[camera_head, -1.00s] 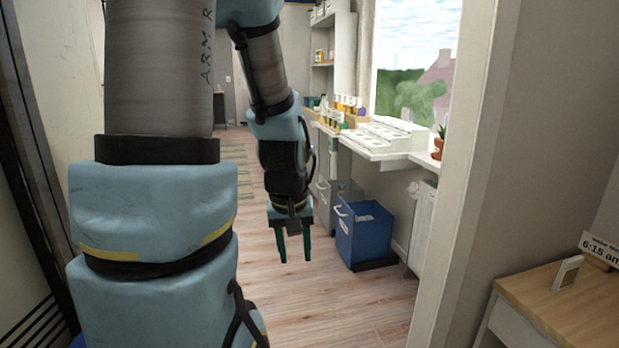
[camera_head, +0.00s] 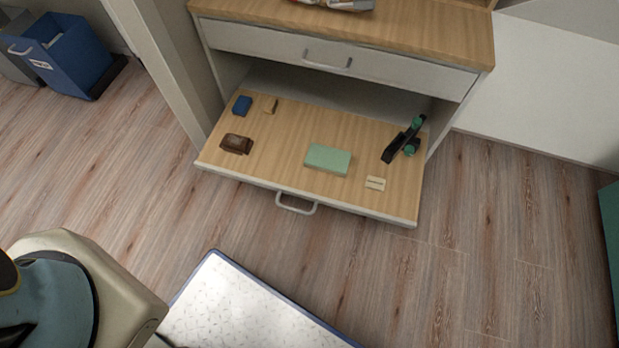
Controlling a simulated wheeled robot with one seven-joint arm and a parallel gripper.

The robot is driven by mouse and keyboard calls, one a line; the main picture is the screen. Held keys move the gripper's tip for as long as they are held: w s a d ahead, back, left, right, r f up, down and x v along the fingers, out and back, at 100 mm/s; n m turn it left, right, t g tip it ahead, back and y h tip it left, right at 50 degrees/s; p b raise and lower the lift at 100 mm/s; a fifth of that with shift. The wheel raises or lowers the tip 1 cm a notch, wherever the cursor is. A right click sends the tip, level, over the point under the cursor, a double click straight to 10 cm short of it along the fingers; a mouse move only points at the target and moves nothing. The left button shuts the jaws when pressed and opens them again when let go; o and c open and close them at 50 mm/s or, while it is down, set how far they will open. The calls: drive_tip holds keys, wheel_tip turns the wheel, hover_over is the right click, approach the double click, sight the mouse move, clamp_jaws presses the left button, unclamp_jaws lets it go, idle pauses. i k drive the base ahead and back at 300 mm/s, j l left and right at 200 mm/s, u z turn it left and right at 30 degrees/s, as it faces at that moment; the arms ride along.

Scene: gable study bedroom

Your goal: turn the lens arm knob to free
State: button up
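A dark, upright device with green round parts (camera_head: 404,141) stands at the right end of a pulled-out wooden shelf (camera_head: 275,160). The green parts look like knobs, one at its top and one low on its right side. They are too small to tell which one belongs to a lens arm, or how it is set. A small cream label (camera_head: 375,183) lies in front of the device. My gripper is out of view; only a blue and cream part of my own body shows at the lower left.
On the shelf are a green box (camera_head: 328,159), a brown item (camera_head: 237,143), a blue block (camera_head: 242,105) and a small tan block (camera_head: 270,105). A closed drawer (camera_head: 330,57) is above. A blue bin (camera_head: 68,55) stands far left. A blue-edged white panel (camera_head: 240,310) is low in front.

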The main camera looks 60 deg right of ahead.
sight(408, 150)
drive_tip(key=k+j+z, duration=0.3)
drive_tip(key=k+z, duration=0.45)
drive_tip(key=z, duration=1.25)
